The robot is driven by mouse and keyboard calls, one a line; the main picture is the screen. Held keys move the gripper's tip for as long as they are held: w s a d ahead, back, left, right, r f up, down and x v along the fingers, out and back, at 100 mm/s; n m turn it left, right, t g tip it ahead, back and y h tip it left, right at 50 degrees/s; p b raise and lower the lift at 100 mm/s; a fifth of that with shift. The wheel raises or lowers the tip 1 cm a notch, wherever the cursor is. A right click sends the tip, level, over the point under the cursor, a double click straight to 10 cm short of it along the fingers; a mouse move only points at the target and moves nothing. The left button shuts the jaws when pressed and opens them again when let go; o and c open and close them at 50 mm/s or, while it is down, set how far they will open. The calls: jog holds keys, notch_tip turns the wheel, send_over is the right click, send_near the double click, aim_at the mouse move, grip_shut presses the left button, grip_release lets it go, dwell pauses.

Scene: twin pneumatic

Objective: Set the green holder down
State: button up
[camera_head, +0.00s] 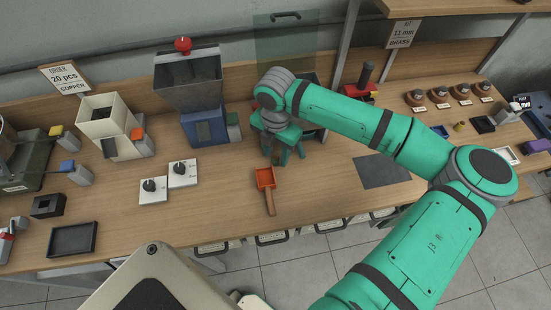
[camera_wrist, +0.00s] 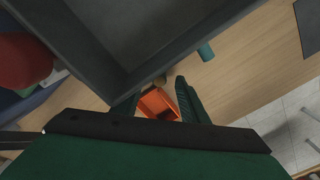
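My gripper (camera_head: 284,155) hangs low over the bench, just behind the orange scoop (camera_head: 265,178). In the wrist view my two dark green fingers (camera_wrist: 157,98) stand apart, and the scoop's orange pan (camera_wrist: 158,103) shows beyond and between them. A small gold-brown thing (camera_wrist: 160,80) shows near the fingertips; I cannot tell if it is gripped. A short teal cylinder (camera_wrist: 206,52) shows to their right. I cannot tell whether it belongs to the green holder. No separate holder stands out against my green gripper in the head view.
A large dark box (camera_wrist: 120,40) fills the upper wrist view, close to my fingers. The hopper machine (camera_head: 203,115) stands left of my gripper. Two white dial plates (camera_head: 154,190) lie to the front left. A dark mat (camera_head: 381,170) lies bare to the right, with clear wood around it.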

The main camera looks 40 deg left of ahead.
jog(key=shift+f, duration=0.1)
grip_shut()
jog(key=shift+r, duration=0.4)
notch_tip(320, 180, up, 2)
jog(key=shift+r, duration=0.1)
jog(key=s+d+r, duration=0.3)
jog(key=d+r, duration=0.7)
jog(key=d, duration=0.3)
jog(key=shift+d, duration=0.3)
